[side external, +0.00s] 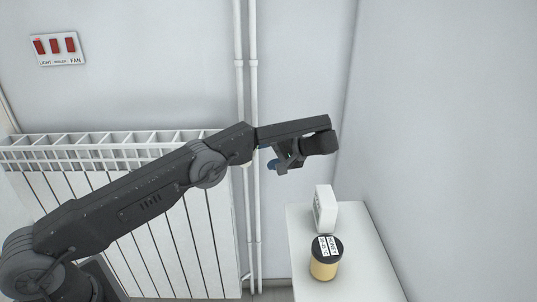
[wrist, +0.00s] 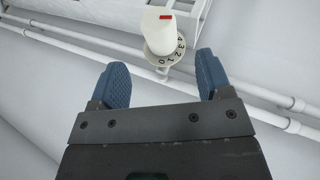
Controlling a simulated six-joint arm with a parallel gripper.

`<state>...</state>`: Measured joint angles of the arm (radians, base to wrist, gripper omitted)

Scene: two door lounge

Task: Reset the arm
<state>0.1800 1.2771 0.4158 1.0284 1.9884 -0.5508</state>
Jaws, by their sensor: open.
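My gripper (side external: 270,158) is in the air near the wall pipes in the side view, at the end of my outstretched arm. In the wrist view its two blue fingers (wrist: 162,72) are spread apart with nothing between their pads. A white radiator valve knob (wrist: 160,28) with a red mark and a numbered dial (wrist: 168,52) shows just beyond the fingertips, near the middle of the gap. I cannot tell the exact distance from the fingertips to the knob.
A white radiator (side external: 180,235) stands behind my arm, beside vertical pipes (side external: 253,100). A white table (side external: 355,275) at lower right holds a dark-lidded yellow jar (side external: 324,268) and a white box (side external: 325,209). A red switch panel (side external: 56,48) is on the wall.

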